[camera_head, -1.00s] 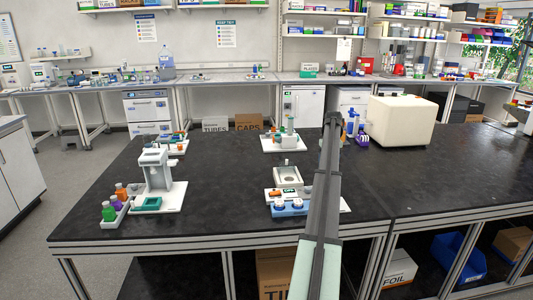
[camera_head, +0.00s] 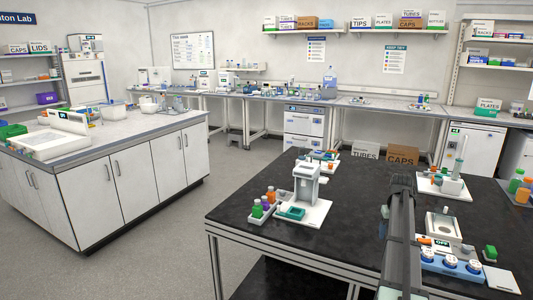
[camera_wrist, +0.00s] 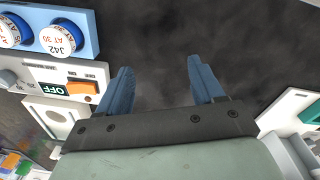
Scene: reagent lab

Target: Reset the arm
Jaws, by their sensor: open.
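My arm (camera_head: 398,235) reaches forward over the black bench (camera_head: 345,255) in the head view. It passes just left of the white device (camera_head: 441,226) and the blue rack with round-topped containers (camera_head: 452,268). My gripper's fingertips cannot be made out in the head view. In the wrist view my gripper (camera_wrist: 160,66) is open, with two blue fingers apart and only dark bench top between them. The blue rack (camera_wrist: 88,20) and a device with an orange switch marked OFF (camera_wrist: 82,88) show at the left, apart from the fingers.
A white instrument (camera_head: 307,185) stands on the bench left of my arm, beside a tray of coloured bottles (camera_head: 262,209). A green-topped item (camera_head: 489,254) sits right of the device. A white cabinet island (camera_head: 150,165) stands at the left, across open floor.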

